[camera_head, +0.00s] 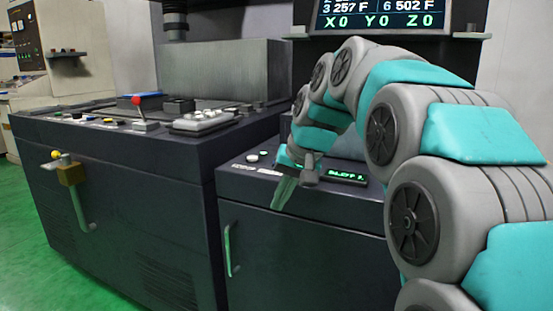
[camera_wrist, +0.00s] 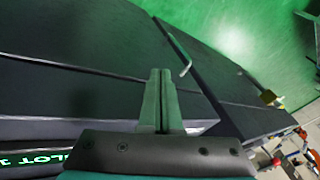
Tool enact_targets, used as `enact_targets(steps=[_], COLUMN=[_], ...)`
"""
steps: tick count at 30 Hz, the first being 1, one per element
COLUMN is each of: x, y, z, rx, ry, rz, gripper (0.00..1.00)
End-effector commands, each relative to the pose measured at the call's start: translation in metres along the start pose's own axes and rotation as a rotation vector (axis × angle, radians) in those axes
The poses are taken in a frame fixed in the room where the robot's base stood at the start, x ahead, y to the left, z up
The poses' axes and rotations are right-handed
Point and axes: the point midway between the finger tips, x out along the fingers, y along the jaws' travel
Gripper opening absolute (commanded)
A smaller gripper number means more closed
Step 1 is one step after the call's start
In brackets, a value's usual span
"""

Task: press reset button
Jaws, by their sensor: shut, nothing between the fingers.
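Two small pale round buttons (camera_head: 257,155) sit on top of the low dark cabinet (camera_head: 300,245), left of my wrist, with pale label strips in front of them. The labels are too small to read, so I cannot tell which button is the reset button. My gripper (camera_head: 281,200) is shut and empty. Its fingers point down and hang at the cabinet's front edge, to the right of and nearer than the buttons. In the wrist view, the closed fingers (camera_wrist: 160,80) lie over the cabinet's dark front, and no button shows there.
A small green-lit display (camera_head: 346,177) lies right of my wrist. The taller console (camera_head: 120,170) at left carries several small buttons, a red-knobbed lever (camera_head: 137,100) and a yellow-knobbed handle (camera_head: 68,172). A cabinet door handle (camera_head: 230,250) sticks out. A monitor (camera_head: 380,15) hangs behind.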

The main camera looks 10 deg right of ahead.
Motion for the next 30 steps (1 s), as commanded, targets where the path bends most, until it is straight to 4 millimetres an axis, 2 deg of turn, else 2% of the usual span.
enact_targets(steps=[1,3,10,15,21,30], x=[-0.010,-0.021,-0.058,-0.083,-0.096,-0.098], y=[-0.006,-0.014,-0.032,-0.039,-0.042,-0.043], z=[-0.025,-0.051,-0.127,-0.169,-0.190,-0.192], rx=[0.007,0.015,0.028,0.030,0.028,0.027], ry=[0.033,0.070,0.189,0.269,0.313,0.318], rz=[-0.020,-0.047,-0.128,-0.176,-0.202,-0.206], gripper=[0.00,0.00,0.00,0.00,0.00,0.00])
